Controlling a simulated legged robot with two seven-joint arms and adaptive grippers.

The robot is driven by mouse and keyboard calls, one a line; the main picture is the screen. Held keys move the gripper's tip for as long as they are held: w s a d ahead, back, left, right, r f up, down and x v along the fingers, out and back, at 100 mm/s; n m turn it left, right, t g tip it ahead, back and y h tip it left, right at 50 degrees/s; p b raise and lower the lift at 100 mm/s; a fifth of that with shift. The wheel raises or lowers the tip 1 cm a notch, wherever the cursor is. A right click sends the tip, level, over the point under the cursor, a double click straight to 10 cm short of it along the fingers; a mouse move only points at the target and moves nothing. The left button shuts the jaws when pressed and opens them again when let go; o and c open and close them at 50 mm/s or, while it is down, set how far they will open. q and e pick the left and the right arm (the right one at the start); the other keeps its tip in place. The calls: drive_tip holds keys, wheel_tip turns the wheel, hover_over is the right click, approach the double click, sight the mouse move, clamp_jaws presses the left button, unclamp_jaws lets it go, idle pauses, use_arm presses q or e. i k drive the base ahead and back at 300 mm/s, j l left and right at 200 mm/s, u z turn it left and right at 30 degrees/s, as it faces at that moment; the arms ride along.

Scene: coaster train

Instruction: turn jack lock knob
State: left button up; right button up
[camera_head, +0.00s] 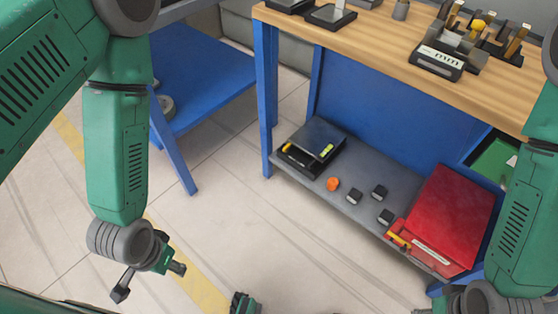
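I cannot make out for sure which thing is the jack lock knob. A small orange knob-like piece (333,184) lies on the grey lower shelf (290,176) of the workbench. A measuring fixture marked "mm" (441,58) stands on the wooden bench top, with a small yellow knob (478,25) behind it. My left gripper (150,281) hangs low at the left over the floor, its fingers spread and empty, well away from the bench.
On the lower shelf are a dark case (318,136), several small black blocks (379,192) and a red box (450,215). The wooden bench top (385,40) is above, on blue legs. A blue table (205,75) stands at the left. The floor between is clear.

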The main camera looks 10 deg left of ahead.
sight(312, 165)
drive_tip(key=i+j+u, duration=0.45)
drive_tip(key=i+u, duration=0.2)
drive_tip(key=i, duration=0.1)
